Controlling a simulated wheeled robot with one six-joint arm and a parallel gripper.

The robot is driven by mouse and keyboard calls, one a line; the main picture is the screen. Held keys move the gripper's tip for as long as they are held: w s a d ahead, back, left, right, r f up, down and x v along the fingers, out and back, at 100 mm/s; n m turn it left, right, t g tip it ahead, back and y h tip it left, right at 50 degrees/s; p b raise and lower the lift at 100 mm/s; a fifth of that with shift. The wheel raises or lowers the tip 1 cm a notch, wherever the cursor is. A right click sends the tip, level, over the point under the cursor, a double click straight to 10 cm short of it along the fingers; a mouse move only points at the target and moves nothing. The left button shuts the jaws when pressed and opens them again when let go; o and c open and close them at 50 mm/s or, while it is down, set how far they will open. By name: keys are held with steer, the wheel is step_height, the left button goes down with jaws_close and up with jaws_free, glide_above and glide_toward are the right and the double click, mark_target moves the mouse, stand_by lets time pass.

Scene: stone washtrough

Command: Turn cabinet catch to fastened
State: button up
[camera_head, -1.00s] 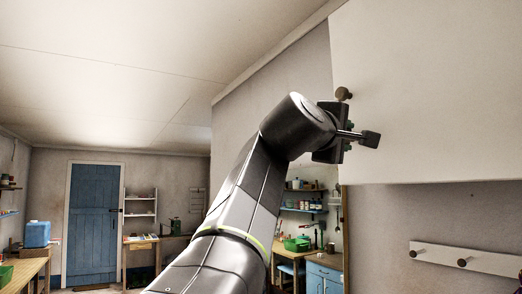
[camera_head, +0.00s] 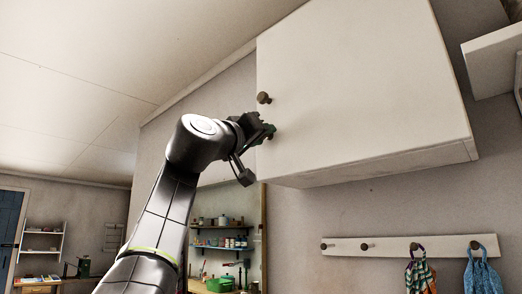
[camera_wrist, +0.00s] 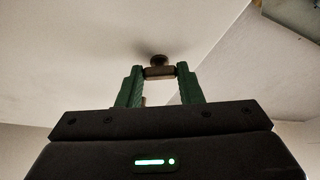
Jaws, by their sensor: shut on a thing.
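The white cabinet (camera_head: 360,85) hangs on the wall at upper right in the head view, its door closed or nearly so. A round brown knob (camera_head: 263,98) sits near the door's left edge. It also shows in the wrist view (camera_wrist: 158,58), beyond the fingertips. My gripper (camera_head: 268,133) is at the door's lower left edge, just below the knob. In the wrist view its green fingers (camera_wrist: 159,74) are shut on a small brown bar, the catch (camera_wrist: 158,72), which spans between the tips. The fingers hide the catch in the head view, so its exact angle is unclear.
A white peg rail (camera_head: 385,247) with cloths hangs below the cabinet. A shelf (camera_head: 495,60) juts out at the right. Shelves with jars (camera_head: 225,242) stand far behind my arm. The air left of the cabinet is free.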

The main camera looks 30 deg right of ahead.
steer(key=shift+w+a+r+m+g+h+b, duration=0.1)
steer(key=shift+m+g+h+b, duration=0.5)
steer(key=shift+m, duration=1)
steer(key=shift+m+g+h+b, duration=0.1)
steer(key=shift+m+g+h, duration=0.2)
steer(key=shift+m+g, duration=0.95)
steer(key=shift+m, duration=0.55)
steer(key=o, duration=1)
steer(key=shift+t, duration=0.35)
steer(key=b+v, duration=0.6)
steer(key=v, duration=0.7)
steer(key=shift+a, duration=0.25)
